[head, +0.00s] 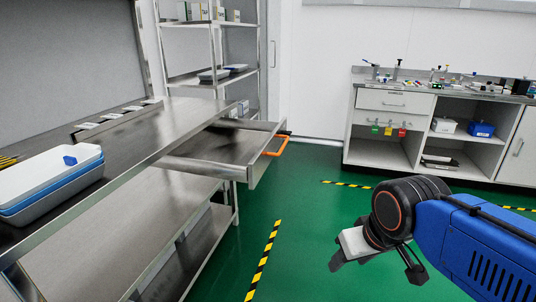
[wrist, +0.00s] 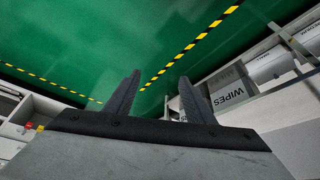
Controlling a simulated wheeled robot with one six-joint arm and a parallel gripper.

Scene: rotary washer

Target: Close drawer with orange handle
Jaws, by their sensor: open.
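The drawer (head: 222,147) is a steel drawer under the far end of the steel table, and it is pulled well out to the right. Its orange handle (head: 276,146) is on the front panel, facing right. My gripper (head: 338,259) is in front of the handle to the lower right in the head view, apart from the drawer and pointing down and left. In the wrist view my gripper (wrist: 157,95) shows two dark fingers spread apart with nothing between them. The drawer and handle do not show in the wrist view.
The steel table (head: 190,118) bears white and blue trays (head: 45,187) at the left. A shelf rack (head: 213,75) stands behind it. A white cabinet bench (head: 395,127) is at the back right. Green floor (head: 310,215) with yellow-black tape lies open between my arm and the drawer.

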